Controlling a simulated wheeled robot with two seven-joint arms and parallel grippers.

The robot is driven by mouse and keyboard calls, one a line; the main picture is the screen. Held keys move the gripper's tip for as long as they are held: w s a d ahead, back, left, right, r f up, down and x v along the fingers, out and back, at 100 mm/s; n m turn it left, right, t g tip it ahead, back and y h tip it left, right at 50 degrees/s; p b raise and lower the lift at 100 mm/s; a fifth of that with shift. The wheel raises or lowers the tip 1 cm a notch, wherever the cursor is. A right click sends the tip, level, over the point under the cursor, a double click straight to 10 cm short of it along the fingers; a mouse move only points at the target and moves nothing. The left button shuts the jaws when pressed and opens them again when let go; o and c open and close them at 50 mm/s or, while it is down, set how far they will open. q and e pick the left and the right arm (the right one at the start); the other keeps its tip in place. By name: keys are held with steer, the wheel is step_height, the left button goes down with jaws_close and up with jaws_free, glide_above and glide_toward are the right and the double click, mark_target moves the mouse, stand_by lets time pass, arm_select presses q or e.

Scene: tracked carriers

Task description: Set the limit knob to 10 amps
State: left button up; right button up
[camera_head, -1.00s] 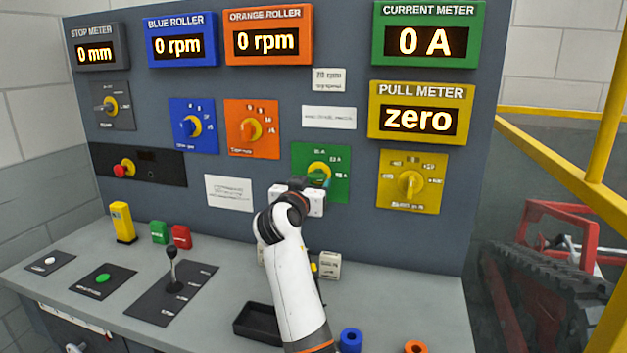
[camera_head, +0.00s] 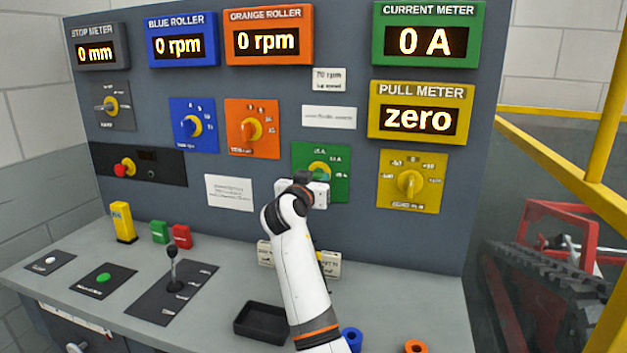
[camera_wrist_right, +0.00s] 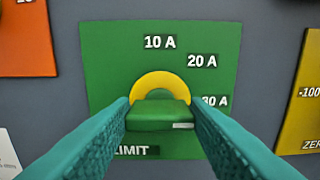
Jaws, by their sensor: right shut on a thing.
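The green limit plate (camera_head: 335,158) is on the panel, with labels 10 A at the top, 20 A at upper right and 30 A at right in the right wrist view (camera_wrist_right: 110,60). The green limit knob (camera_wrist_right: 158,115) sits in front of a yellow disc. Its bar lies level, with a white mark at its right end, on the 30 A side. My right gripper (camera_wrist_right: 160,108) is shut on the knob, one teal finger at each end of the bar. In the head view my wrist hides most of the knob. My left gripper is not in view.
The current meter (camera_head: 424,41) reads 0 A. A yellow knob plate (camera_head: 390,195) is right of the limit plate, and an orange one (camera_head: 245,110) is left. Below, the desk holds a lever (camera_head: 172,270), a black tray (camera_head: 248,318) and blue and orange rings.

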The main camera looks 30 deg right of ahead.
steer(key=n+p, duration=0.3)
steer(key=shift+r+n, duration=0.15)
steer(key=shift+n, duration=0.25)
steer(key=shift+w+a+f+n+p, duration=0.1)
steer(key=shift+f+n+p, duration=0.1)
steer(key=shift+n+p, duration=2.9)
steer(key=shift+f+n+p, duration=0.15)
steer(key=shift+n+p, duration=2.15)
steer(key=shift+n, duration=1.6)
steer(key=o, duration=1)
